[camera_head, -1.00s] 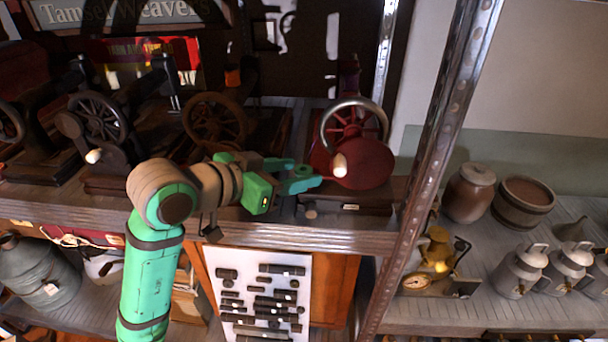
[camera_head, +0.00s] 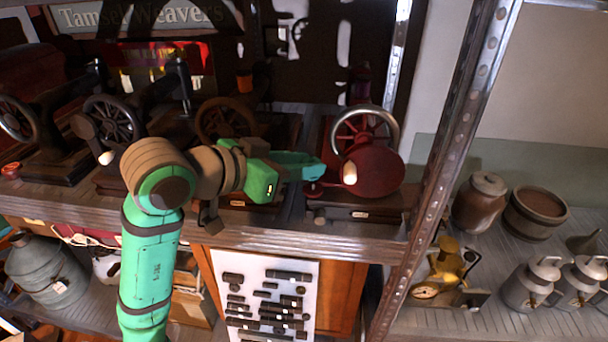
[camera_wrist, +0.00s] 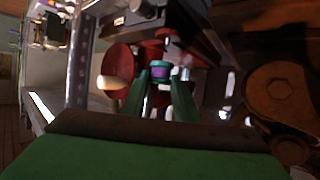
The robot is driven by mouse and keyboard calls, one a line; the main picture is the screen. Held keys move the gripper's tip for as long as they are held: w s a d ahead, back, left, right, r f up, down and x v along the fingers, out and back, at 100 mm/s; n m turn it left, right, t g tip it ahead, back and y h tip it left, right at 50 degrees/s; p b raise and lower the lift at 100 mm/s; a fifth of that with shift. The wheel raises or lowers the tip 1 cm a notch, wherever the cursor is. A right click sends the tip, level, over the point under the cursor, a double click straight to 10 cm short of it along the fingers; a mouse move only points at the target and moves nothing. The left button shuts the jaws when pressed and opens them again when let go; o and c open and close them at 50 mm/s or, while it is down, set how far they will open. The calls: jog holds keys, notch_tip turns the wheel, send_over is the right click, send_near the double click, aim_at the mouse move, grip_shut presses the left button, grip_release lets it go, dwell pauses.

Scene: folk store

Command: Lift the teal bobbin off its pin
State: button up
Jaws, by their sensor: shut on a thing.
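My gripper (camera_head: 318,170) is at the left side of the red sewing machine (camera_head: 378,172) on the upper shelf. In the wrist view its two green fingers (camera_wrist: 160,82) are closed on the teal bobbin (camera_wrist: 159,65), a small piece with a purple patch between the fingertips. The red machine body (camera_wrist: 117,62) and its pale knob (camera_wrist: 110,83) lie just beyond. In the head view the fingers hide the bobbin. The pin is not clear in either view, so I cannot tell whether the bobbin still sits on it.
Dark sewing machines (camera_head: 105,120) stand to the left on the same shelf. A metal rack post (camera_head: 455,140) rises to the right. The shelf's front edge (camera_head: 290,240) runs below my gripper. Pots (camera_head: 480,203) and metal cans (camera_head: 532,283) stand farther right.

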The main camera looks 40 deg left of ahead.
jog(key=s+d+r, duration=0.4)
jog(key=s+r, duration=0.4)
jog(key=s, duration=0.4)
jog(key=shift+s+d+r, duration=0.15)
jog(key=shift+d+r, duration=0.25)
